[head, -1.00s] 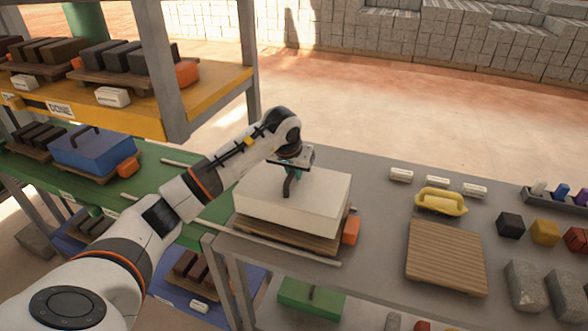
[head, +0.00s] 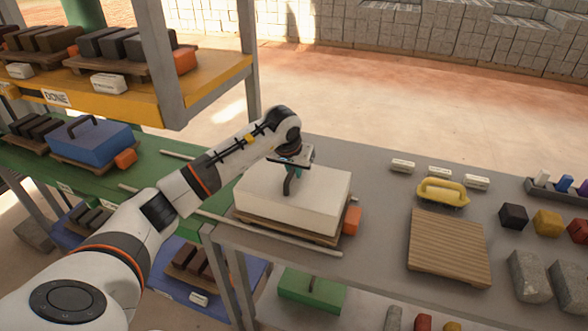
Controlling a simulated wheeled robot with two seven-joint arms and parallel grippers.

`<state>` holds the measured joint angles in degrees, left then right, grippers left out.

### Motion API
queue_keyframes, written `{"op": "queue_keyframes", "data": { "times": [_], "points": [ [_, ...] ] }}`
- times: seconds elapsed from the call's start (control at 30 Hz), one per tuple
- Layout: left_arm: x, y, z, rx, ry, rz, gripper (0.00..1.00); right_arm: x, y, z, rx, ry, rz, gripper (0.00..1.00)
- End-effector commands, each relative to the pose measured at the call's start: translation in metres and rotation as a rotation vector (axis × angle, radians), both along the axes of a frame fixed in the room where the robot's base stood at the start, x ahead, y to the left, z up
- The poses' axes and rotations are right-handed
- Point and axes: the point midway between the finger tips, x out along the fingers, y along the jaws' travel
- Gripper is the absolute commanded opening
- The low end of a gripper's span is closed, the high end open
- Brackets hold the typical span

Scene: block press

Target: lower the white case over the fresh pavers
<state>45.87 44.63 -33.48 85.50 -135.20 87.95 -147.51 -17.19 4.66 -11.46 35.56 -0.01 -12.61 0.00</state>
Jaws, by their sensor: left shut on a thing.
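The white case (head: 290,204) sits low over a wooden pallet board (head: 272,232) at the left end of the grey table. My left gripper (head: 290,178) is above it, shut on the dark handle on its top. No pavers show under the white case; its walls hide whatever is beneath. An orange block (head: 352,221) is at the board's right end. My right gripper is not in view.
A yellow-handled brush (head: 443,192), an empty slatted board (head: 448,247), white tags and coloured blocks (head: 547,223) lie on the grey table (head: 385,225). A green shelf (head: 160,175) at left holds a blue case (head: 90,143). A yellow rack (head: 120,105) rises behind it.

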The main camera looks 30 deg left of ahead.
Motion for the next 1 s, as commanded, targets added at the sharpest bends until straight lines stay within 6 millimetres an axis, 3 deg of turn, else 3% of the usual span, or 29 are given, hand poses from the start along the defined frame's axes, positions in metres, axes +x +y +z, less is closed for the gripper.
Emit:
{"op": "queue_keyframes", "data": {
  "times": [0.53,0.57,0.7,1.0],
  "points": [
    [0.0003,0.0004,-0.0060,0.000,-0.002,0.001,0.00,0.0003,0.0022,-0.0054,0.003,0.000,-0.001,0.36],
    [0.0004,0.0003,-0.0053,0.000,-0.002,0.001,0.19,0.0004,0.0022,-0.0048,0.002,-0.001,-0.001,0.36],
    [0.0003,0.0003,-0.0055,0.000,-0.002,0.001,0.39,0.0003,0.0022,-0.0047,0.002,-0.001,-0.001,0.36],
    [-0.0007,-0.0001,-0.0052,0.000,0.000,0.000,0.39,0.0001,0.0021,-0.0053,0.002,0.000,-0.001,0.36]
  ]
}}
